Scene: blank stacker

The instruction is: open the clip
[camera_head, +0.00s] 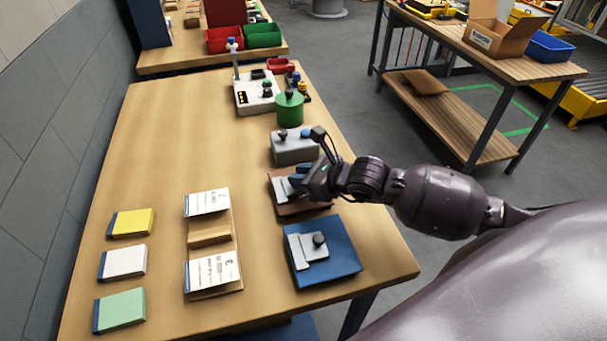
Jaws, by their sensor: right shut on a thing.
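My right gripper (298,184) reaches in from the right side of the table. Its fingers are closed at a light grey metal piece, which looks like the clip (281,190), on a brown board (296,208). The fingers cover part of this piece, so I cannot tell how far open it is. In front of it, a blue board (343,261) carries a grey metal plate with a dark round knob (319,239). My left gripper is out of view.
Farther back are a green cylinder (290,110) and a white control box (253,96). Yellow (132,223), white (124,262) and green (121,310) blocks lie left. The table's left-middle is clear.

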